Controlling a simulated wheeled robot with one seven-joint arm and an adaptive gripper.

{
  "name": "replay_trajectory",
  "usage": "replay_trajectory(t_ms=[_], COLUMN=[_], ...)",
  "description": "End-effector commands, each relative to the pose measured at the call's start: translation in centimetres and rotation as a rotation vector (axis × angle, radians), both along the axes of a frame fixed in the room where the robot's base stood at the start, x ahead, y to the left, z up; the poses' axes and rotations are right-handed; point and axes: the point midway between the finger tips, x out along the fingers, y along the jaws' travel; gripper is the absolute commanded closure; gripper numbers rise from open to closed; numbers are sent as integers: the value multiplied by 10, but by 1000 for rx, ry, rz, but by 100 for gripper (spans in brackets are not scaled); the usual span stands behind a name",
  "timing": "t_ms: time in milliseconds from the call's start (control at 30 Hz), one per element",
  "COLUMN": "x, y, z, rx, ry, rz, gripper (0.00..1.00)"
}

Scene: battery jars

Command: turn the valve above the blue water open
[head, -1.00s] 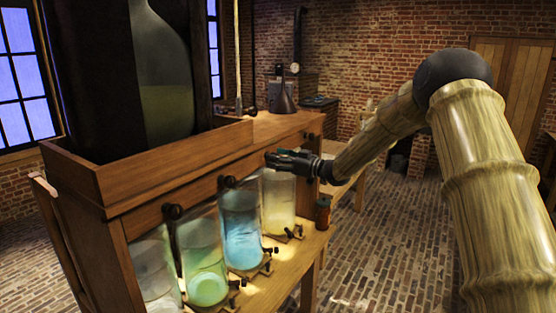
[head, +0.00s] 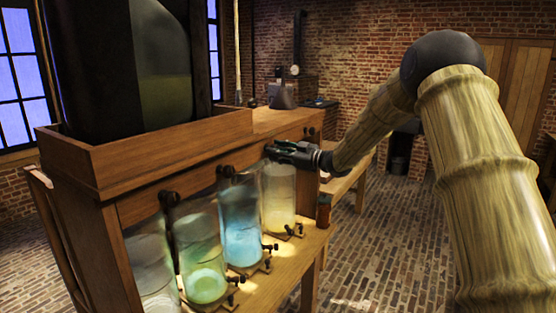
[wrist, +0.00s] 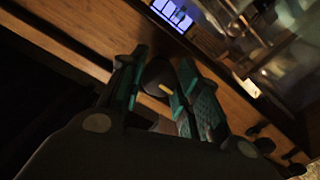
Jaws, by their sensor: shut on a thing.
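The jar of blue water (head: 241,232) stands in the row under the wooden cabinet, between the green jar (head: 201,262) and the pale yellow jar (head: 278,196). A dark valve (head: 225,172) shows above the blue jar, clear of my gripper. My gripper (head: 268,151) is at the cabinet front, above the yellow jar and to the right of that valve. In the wrist view my gripper (wrist: 157,82) has its fingers on both sides of a dark rounded knob (wrist: 156,74) with a small yellow mark. The knob is mostly hidden in the head view.
Another dark valve (head: 168,199) is further left, near the green jar. A clear jar (head: 153,265) stands at the left end. Small dark taps (head: 270,247) stick out in front of the jars. A reddish-brown container (head: 323,212) stands at the shelf's right end. The brick floor (head: 390,250) is open.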

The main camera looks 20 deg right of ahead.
Motion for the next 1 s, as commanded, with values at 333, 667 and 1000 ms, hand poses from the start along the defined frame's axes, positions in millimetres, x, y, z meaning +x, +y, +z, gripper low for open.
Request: replay_trajectory(t_ms=[333, 667, 1000], x=[0, 0, -1], y=[0, 0, 0], z=[-1, -1, 0], rx=[-74, -73, -72], ry=[-55, -54, -55], rz=[0, 0, 0], gripper=[91, 47, 46])
